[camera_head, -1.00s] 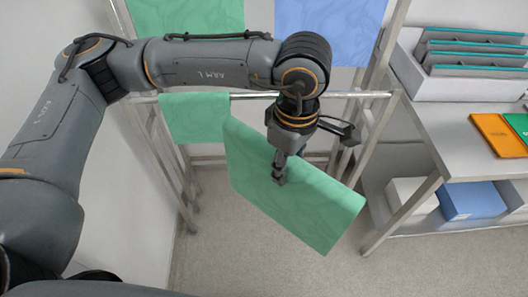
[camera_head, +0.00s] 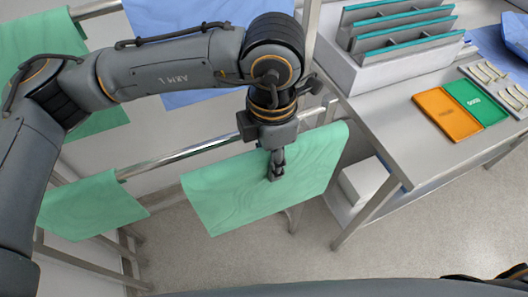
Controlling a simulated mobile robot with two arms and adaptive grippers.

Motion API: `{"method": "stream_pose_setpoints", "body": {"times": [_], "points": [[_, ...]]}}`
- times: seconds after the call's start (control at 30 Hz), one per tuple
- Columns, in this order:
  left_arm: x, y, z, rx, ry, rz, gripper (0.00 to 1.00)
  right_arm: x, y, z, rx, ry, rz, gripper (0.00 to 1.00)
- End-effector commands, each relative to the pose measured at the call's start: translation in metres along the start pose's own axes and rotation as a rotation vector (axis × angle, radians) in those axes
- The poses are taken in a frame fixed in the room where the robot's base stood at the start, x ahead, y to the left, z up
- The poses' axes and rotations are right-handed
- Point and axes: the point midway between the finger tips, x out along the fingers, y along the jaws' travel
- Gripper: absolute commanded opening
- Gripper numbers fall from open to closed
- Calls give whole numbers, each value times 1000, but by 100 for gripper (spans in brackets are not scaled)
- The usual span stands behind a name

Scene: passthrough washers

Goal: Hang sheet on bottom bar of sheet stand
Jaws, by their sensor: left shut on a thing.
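My left gripper (camera_head: 275,177) is shut on a green sheet (camera_head: 230,195) and holds it by its upper part. The sheet hangs folded, in front of the right part of the stand's bottom bar (camera_head: 175,157). I cannot tell whether it touches the bar or lies over it. Another green sheet (camera_head: 95,205) hangs over the left part of the same bar. A bare stretch of bar shows between the two sheets. My right gripper is not in view.
A blue sheet (camera_head: 180,20) and a green sheet (camera_head: 50,45) hang higher on the stand. The floor in front is clear.

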Motion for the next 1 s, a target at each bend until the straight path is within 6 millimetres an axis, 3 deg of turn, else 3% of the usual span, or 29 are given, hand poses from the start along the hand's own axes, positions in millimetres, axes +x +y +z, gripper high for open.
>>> {"method": "stream_pose_setpoints", "body": {"times": [0.23,0.37,0.5,0.77,1.0], "points": [[-1,11,0,-6,0,0,0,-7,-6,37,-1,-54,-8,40],[-1,21,0,-6,-1,0,0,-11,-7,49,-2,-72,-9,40],[-1,32,0,-5,-1,0,0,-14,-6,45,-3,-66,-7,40],[-1,53,0,-4,0,0,0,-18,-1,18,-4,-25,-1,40],[0,72,0,-4,0,-1,0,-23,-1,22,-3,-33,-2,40]]}}
